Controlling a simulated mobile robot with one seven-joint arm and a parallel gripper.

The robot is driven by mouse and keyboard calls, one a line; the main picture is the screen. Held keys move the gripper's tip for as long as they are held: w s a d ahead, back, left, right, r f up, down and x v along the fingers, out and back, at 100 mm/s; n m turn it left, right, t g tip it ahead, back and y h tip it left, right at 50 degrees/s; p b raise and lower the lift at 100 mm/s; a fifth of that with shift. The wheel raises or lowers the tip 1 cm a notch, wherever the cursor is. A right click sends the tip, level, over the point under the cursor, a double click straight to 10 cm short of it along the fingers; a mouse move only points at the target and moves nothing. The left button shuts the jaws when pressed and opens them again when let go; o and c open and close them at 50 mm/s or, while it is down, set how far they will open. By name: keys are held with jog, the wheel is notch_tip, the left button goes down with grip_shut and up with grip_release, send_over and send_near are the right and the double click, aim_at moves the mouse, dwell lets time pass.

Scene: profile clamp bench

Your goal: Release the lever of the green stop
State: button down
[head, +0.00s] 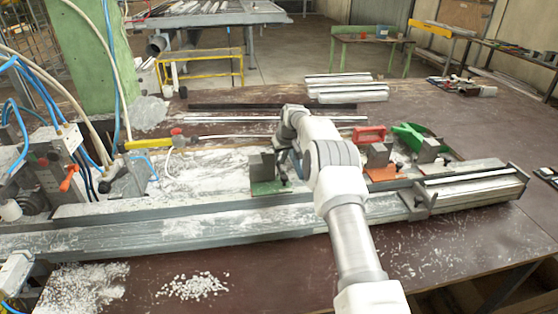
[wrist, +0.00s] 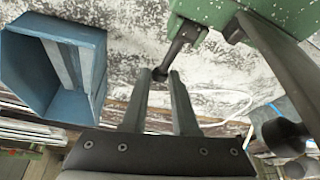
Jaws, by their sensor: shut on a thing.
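The green stop (head: 268,187) sits on the bench rail left of my arm, with a grey upright block on its green base. In the wrist view its green body (wrist: 208,18) is at the top, and a dark lever (wrist: 183,42) slants down from it to a rounded knob. My gripper (wrist: 161,77) has its two fingertips on either side of that knob and is shut on it. In the head view my gripper (head: 288,172) is mostly hidden beside the stop, and the lever is too small to make out.
A blue open-ended housing (wrist: 55,70) is close on the left in the wrist view. Right of my arm stand a red-handled clamp (head: 370,135) on the bench and a green-handled clamp (head: 412,136). A long metal profile (head: 180,228) runs along the front. White shavings lie around.

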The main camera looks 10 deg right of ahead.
jog(key=shift+b, duration=0.75)
jog(key=shift+t+b, duration=0.3)
jog(key=shift+b, duration=0.15)
jog(key=shift+s+r+t+b, duration=0.2)
jog(key=shift+r+t+b, duration=0.2)
jog(key=shift+b, duration=0.35)
jog(key=c, duration=0.7)
grip_release()
jog(key=v, duration=1.7)
jog(key=shift+d+r+b, duration=0.1)
jog(key=shift+r+b, duration=0.15)
jog(key=shift+b, duration=0.05)
